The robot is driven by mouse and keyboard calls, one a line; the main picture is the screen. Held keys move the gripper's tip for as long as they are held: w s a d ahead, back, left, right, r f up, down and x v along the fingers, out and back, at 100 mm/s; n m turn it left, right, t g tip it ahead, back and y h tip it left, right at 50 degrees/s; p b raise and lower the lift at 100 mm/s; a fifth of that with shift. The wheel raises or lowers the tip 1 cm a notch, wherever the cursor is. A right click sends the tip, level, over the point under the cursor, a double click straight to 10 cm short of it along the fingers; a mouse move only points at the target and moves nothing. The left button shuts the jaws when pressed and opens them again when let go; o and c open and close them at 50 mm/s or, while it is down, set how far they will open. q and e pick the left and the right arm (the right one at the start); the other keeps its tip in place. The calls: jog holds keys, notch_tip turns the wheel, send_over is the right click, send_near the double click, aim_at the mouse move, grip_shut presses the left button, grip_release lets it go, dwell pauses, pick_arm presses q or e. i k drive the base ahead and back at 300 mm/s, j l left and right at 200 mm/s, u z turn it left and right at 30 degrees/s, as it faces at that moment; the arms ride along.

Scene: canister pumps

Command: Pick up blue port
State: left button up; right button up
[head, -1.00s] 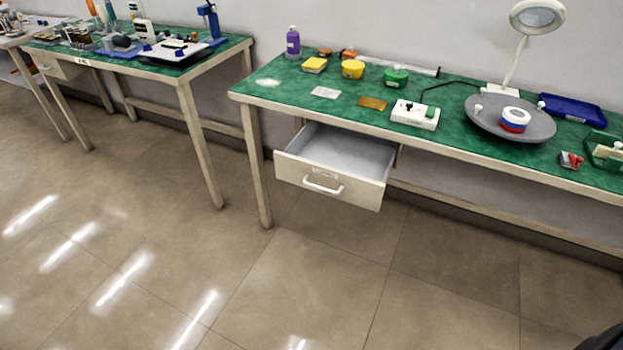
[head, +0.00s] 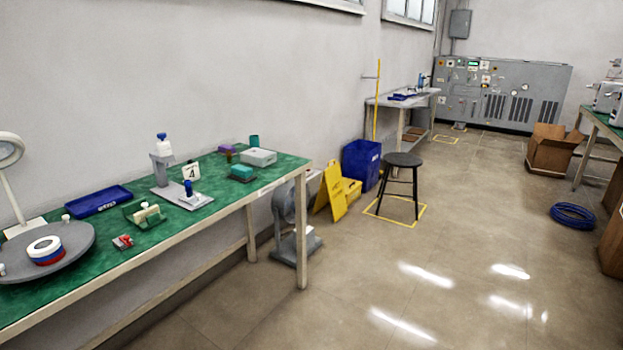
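I cannot tell for sure which thing is the blue port. A small upright blue part (head: 188,187) stands on the front of a pale grey fixture (head: 163,172) on the green bench (head: 230,193). A pale bottle with a blue top (head: 162,146) sits at the top of the same fixture. A stack of white, red and blue rings (head: 46,250) lies on a round grey plate (head: 75,240) at the left. Neither of my grippers is in view.
A blue tray (head: 100,201), a card marked 4 (head: 191,172) and a light grey box (head: 258,157) are also on the bench. A black stool (head: 403,160), a yellow floor sign (head: 333,190) and a blue bin (head: 361,165) stand beyond it.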

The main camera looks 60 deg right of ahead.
aim_at(188, 189)
jog(key=z, duration=1.05)
jog(key=i+u, duration=0.15)
jog(key=i, duration=0.65)
jog(key=i+l+u, duration=0.2)
jog(key=i, duration=0.55)
jog(key=j, duration=0.1)
